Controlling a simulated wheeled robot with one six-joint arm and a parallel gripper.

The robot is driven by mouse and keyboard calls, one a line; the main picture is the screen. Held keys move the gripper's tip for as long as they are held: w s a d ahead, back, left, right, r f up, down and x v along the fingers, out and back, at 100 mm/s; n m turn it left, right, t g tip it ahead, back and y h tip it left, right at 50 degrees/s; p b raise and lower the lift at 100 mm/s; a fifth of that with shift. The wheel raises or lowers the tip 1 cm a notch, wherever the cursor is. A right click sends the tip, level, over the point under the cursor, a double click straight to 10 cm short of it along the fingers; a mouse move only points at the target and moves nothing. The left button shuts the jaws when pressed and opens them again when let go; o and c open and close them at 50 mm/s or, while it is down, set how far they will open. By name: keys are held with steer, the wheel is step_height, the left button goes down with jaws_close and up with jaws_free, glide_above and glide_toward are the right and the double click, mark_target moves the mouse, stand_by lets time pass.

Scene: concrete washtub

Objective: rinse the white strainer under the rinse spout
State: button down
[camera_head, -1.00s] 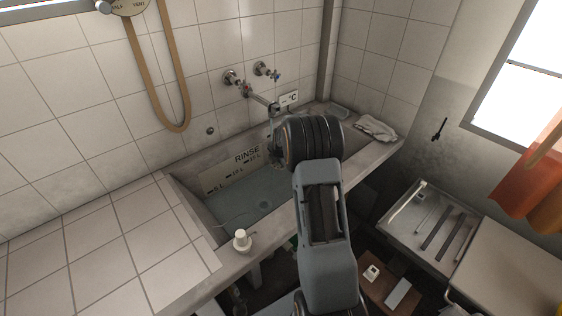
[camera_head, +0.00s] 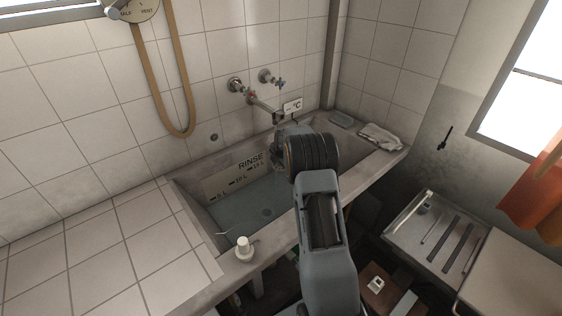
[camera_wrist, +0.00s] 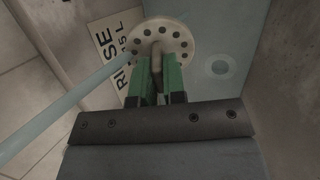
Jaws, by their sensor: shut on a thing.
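The white strainer (camera_wrist: 172,42), a round plate with a ring of holes, shows in the wrist view. My gripper (camera_wrist: 157,74) has green fingers shut on its central stem. A pale blue, see-through band (camera_wrist: 70,98), which looks like a water stream, runs to the strainer's left edge in the wrist view. I cannot tell whether it strikes the plate or passes beside it.
The concrete tub (camera_head: 205,222) holds shallow water, with a drain (camera_head: 267,211) on its floor. A white bottle (camera_head: 244,248) stands on the front rim. A cloth (camera_head: 381,137) lies on the right ledge. Two taps (camera_head: 250,92) are on the wall. The tiled counter at left is clear.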

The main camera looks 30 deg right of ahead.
steer(key=shift+d, duration=0.25)
stand_by(0.3)
steer(key=shift+s+d+b, duration=0.2)
steer(key=shift+d+b, duration=0.15)
steer(key=shift+a, duration=0.2)
steer(key=shift+w+a, duration=0.2)
steer(key=shift+a, duration=0.25)
steer(key=shift+d+b, duration=0.2)
steer(key=shift+b, duration=0.1)
steer(key=shift+s+d, duration=0.2)
steer(key=shift+d, duration=0.25)
steer(key=shift+w+a, duration=0.1)
steer(key=shift+a, duration=0.15)
steer(key=shift+w+a+b, duration=0.1)
steer(key=shift+a+b, duration=0.2)
steer(key=shift+a, duration=0.1)
